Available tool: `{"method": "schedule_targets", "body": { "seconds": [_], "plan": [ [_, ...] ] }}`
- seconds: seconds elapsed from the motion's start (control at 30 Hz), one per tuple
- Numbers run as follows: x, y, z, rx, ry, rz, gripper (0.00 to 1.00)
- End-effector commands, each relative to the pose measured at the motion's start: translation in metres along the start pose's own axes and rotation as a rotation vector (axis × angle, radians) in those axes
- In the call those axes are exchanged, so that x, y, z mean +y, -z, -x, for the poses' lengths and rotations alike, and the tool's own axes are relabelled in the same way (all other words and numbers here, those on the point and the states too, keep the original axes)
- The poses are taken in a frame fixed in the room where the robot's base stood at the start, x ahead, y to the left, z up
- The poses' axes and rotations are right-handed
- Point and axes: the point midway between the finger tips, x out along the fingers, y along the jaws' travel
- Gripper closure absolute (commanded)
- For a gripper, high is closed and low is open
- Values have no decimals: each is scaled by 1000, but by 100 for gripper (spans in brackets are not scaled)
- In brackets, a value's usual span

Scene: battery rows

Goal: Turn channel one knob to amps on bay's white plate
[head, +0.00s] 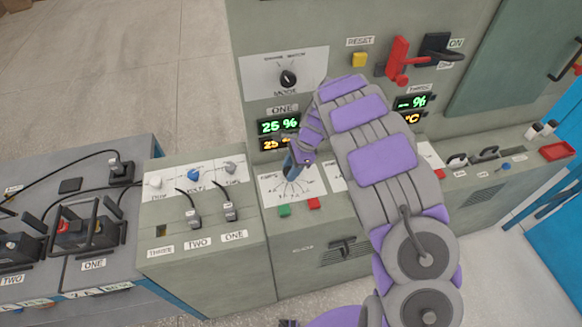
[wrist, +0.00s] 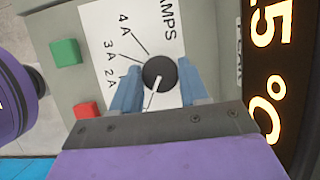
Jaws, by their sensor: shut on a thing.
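The white plate (head: 312,184) sits on the sloped panel below the ONE display. In the wrist view the plate (wrist: 98,45) reads AMPS, with 4A, 3A and 2A marks along lines. Its round black knob (wrist: 159,72) stands between the two blue fingers of my gripper (wrist: 158,82), which is shut on it. In the head view my gripper (head: 291,162) reaches down to the upper part of the plate and hides the knob. A pale line runs from the knob toward the palm; I cannot tell whether it is its pointer.
A green button (head: 284,210) and a red button (head: 314,204) sit just below the plate. The ONE display (head: 278,127) reads 25 %. A MODE knob (head: 288,78) is above. My arm covers the panel to the right.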

Motion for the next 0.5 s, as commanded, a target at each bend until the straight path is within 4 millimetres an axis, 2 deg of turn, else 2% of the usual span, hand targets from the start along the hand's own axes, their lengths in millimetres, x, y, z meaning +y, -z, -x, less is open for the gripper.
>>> {"method": "schedule_targets", "body": {
  "seconds": [0.27,0.5],
  "plan": [
    [1,-2,3,-3,20,-53,86],
    [2,-4,5,-3,77,-196,86]
  ]
}}
